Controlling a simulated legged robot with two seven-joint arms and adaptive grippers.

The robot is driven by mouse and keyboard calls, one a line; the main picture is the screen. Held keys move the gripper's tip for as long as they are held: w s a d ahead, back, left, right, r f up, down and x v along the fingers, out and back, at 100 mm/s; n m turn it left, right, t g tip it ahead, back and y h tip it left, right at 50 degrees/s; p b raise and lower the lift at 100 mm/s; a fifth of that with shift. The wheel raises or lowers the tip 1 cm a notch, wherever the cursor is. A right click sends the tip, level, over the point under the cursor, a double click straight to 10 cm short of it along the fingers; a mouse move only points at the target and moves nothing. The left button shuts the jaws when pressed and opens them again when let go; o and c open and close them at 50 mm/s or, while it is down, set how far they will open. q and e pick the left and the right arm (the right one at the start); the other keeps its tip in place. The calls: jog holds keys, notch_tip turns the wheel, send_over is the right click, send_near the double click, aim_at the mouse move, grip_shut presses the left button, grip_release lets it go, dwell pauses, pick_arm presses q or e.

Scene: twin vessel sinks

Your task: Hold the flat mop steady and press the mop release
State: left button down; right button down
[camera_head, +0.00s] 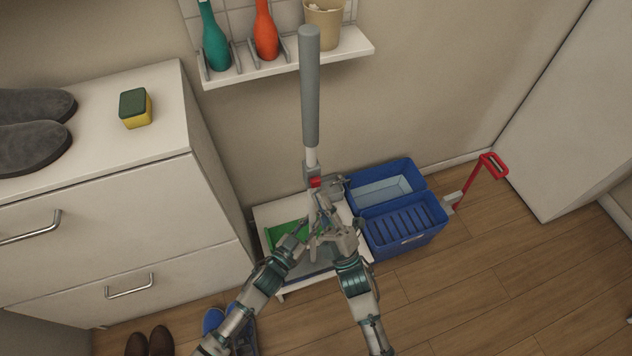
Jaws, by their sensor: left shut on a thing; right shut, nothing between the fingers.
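The flat mop (310,90) stands nearly upright in the middle of the view, with a grey grip on top and a white pole below. A red part, the mop release (315,182), sits on the pole under a grey collar. My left gripper (312,222) is shut on the mop pole, below the red part. My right gripper (332,187) is shut and empty, just right of the red part. I cannot tell whether it touches it. The arms hide the lower pole and the mop head.
A low white stand with a green item (285,235) is behind my arms. A blue two-part bucket (405,230) stands right of it, and a red-handled tool (480,175) farther right. A shelf (290,60) with bottles is above. A white cabinet (110,200) blocks the left.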

jog(key=shift+w, duration=0.1)
dwell(0.6)
jog(key=shift+w+a+r, duration=0.1)
jog(key=shift+w, duration=0.15)
jog(key=shift+w+a, duration=0.15)
jog(key=shift+w, duration=0.35)
dwell(0.7)
jog(key=shift+s, duration=0.1)
jog(key=shift+s+d, duration=0.3)
jog(key=shift+s, duration=0.5)
jog(key=s, duration=0.1)
jog(key=s+d, duration=0.1)
jog(key=s, duration=0.2)
jog(key=shift+s+d, duration=0.3)
jog(key=shift+s, duration=0.1)
dwell(0.6)
